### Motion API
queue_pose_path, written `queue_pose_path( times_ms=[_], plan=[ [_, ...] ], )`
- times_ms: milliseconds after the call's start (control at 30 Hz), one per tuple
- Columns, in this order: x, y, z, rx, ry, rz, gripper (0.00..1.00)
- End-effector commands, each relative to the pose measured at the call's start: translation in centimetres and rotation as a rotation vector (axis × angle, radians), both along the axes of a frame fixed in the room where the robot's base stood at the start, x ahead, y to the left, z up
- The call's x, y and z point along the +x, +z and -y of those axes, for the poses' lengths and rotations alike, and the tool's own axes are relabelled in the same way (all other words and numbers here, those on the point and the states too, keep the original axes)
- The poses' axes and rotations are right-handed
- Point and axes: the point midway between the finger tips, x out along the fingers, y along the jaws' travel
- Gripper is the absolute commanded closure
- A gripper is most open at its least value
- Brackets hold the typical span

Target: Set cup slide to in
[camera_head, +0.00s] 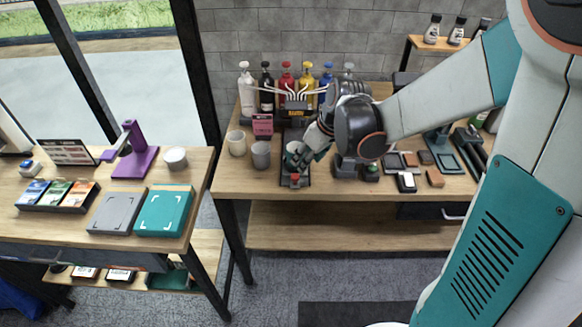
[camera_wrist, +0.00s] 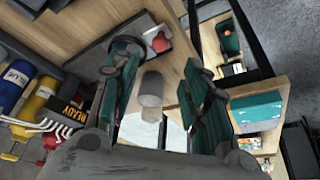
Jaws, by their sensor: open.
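The cup slide (camera_head: 295,182) is a dark, narrow base in front of the pump bottles on the middle table, with a red knob at its front end. The red knob (camera_wrist: 160,42) also shows in the wrist view, beyond one fingertip. My gripper (camera_wrist: 165,90) is open, its teal-and-dark fingers spread with nothing held between them.
A grey cup (camera_head: 261,154) and a cream cup (camera_head: 237,143) stand left of the slide. Pump bottles (camera_head: 286,84) with thin spouts stand behind, above a dark dispenser box (camera_head: 295,112). Small blocks (camera_head: 407,182) lie to the right.

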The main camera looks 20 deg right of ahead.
Motion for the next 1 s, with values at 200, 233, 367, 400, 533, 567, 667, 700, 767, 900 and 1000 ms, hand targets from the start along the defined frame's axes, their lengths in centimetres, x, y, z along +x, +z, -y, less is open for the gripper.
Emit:
queue_pose_path(
  times_ms=[200,233,367,400,533,567,667,700,767,900,1000],
  plan=[
    [1.6,-4.5,-0.8,-0.001,0.002,-0.001,0.58],
    [1.8,-5.0,-0.9,-0.001,0.002,-0.001,0.58],
    [2.6,-7.2,-1.3,-0.001,0.001,-0.001,0.58],
    [2.8,-7.8,-1.4,-0.001,0.001,-0.001,0.58],
    [3.3,-9.2,-1.7,-0.001,0.001,-0.001,0.58],
    [3.4,-9.4,-1.7,-0.001,0.001,-0.001,0.58],
    [3.6,-10.0,-1.8,-0.001,0.001,-0.001,0.58],
    [3.7,-10.1,-1.9,-0.001,0.001,-0.001,0.58],
    [3.7,-10.2,-1.9,-0.001,0.001,-0.001,0.58],
    [3.7,-10.2,-1.9,0.0,0.0,-0.001,0.58],
    [3.7,-10.2,-1.9,0.0,0.0,-0.001,0.58]
  ],
)
